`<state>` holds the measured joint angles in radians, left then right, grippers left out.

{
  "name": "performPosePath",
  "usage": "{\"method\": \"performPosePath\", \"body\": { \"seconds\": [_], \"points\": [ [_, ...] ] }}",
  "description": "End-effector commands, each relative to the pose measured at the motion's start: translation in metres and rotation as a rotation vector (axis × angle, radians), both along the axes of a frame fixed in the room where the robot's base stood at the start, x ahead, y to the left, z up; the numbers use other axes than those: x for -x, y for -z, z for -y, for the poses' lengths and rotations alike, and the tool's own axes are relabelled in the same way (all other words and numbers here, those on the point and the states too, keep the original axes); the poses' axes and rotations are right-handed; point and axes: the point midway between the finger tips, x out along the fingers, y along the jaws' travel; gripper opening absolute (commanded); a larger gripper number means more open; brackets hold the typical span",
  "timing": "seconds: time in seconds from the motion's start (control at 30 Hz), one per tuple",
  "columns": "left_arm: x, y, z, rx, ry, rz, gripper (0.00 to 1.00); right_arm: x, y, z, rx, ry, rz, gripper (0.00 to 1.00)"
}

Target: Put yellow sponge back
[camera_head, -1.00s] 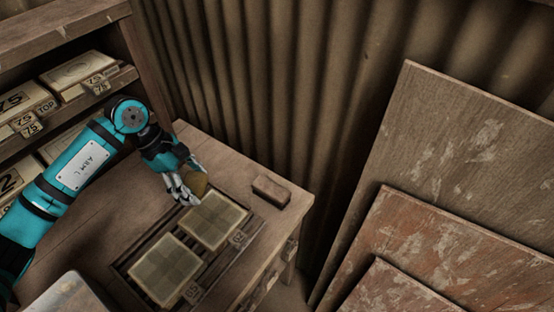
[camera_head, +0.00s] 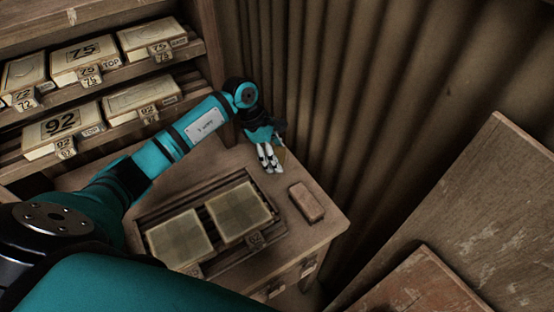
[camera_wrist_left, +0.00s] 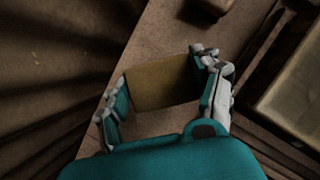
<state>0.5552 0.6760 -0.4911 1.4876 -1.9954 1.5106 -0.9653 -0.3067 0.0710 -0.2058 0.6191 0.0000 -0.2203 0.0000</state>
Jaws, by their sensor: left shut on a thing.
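My left gripper (camera_head: 270,160) is at the back corner of the wooden table (camera_head: 322,230), close to the corrugated wall. It is shut on the yellow sponge (camera_head: 281,154), which is mostly hidden behind the fingers in the head view. In the left wrist view the dull yellow sponge (camera_wrist_left: 162,85) sits between the fingers of the left gripper (camera_wrist_left: 160,92), over the tabletop. I cannot tell whether it touches the table. My right gripper is not in view.
A reddish brick-like block (camera_head: 307,202) lies right of the gripper. A slatted rack (camera_head: 197,210) holds two pale tiles (camera_head: 238,211) in front. A shelf (camera_head: 120,80) with numbered boxes stands left. Large boards (camera_head: 480,200) lean at the right.

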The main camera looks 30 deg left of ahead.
Motion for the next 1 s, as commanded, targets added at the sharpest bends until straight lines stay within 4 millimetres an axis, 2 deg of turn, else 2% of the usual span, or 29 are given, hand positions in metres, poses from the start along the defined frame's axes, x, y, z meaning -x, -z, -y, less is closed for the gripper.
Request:
{"method": "performPosePath", "body": {
  "seconds": [0.2,0.57,0.6,0.7,0.8,1.0],
  "points": [
    [0.001,0.029,0.0,0.001,-0.001,-0.003,0.35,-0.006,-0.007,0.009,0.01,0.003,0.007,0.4],
    [0.0,0.035,0.0,-0.002,0.001,0.0,0.35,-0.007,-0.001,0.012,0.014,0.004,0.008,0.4],
    [0.0,0.035,0.0,-0.002,0.001,0.0,0.67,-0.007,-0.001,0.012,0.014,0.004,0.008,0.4],
    [0.0,0.034,0.0,-0.001,0.001,0.0,0.8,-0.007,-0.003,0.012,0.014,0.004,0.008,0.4],
    [0.0,0.034,0.0,-0.001,0.001,0.0,0.9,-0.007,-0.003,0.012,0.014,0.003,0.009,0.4],
    [0.0,0.034,0.0,-0.001,0.001,-0.001,0.9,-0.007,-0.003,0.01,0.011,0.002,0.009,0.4]
  ]
}}
